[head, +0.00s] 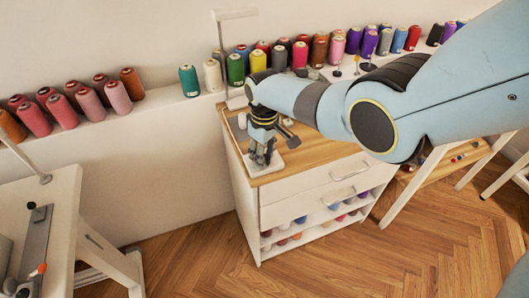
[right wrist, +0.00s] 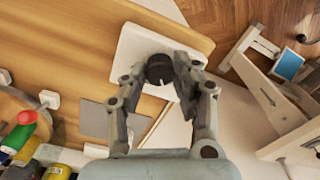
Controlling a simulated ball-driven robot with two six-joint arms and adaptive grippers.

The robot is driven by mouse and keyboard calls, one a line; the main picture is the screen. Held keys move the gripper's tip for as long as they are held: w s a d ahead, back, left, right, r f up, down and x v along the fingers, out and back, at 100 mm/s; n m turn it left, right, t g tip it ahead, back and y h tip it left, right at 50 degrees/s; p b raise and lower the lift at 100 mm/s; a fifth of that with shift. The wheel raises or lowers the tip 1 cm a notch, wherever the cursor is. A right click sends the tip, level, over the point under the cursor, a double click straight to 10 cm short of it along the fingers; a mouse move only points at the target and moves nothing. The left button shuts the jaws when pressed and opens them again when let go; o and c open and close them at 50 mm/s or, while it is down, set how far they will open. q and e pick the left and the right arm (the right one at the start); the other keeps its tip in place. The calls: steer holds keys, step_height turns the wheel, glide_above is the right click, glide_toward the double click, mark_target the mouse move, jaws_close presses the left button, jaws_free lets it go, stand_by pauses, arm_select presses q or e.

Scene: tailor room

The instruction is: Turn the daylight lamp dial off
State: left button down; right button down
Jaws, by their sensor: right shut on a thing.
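A round black dial (right wrist: 159,70) with a white pointer mark sits on a white base plate (right wrist: 133,47) on the wooden cabinet top. My right gripper (right wrist: 158,66) is shut on the dial, with one finger on each side. In the head view my right gripper (head: 264,160) points down over the white base plate (head: 292,161) near the cabinet's front left, and hides the dial there. My left gripper is not in view.
The white cabinet (head: 247,200) has a wooden top and drawers. Spools of thread (head: 236,69) line the wall ledge behind. A grey flat piece (right wrist: 98,119) lies beside the base plate. A white table (head: 62,190) stands at the left; the floor between is clear.

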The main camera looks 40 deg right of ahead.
steer(key=shift+n, duration=1.6)
steer(key=c, duration=1)
jaws_free()
step_height(320, 180, up, 12)
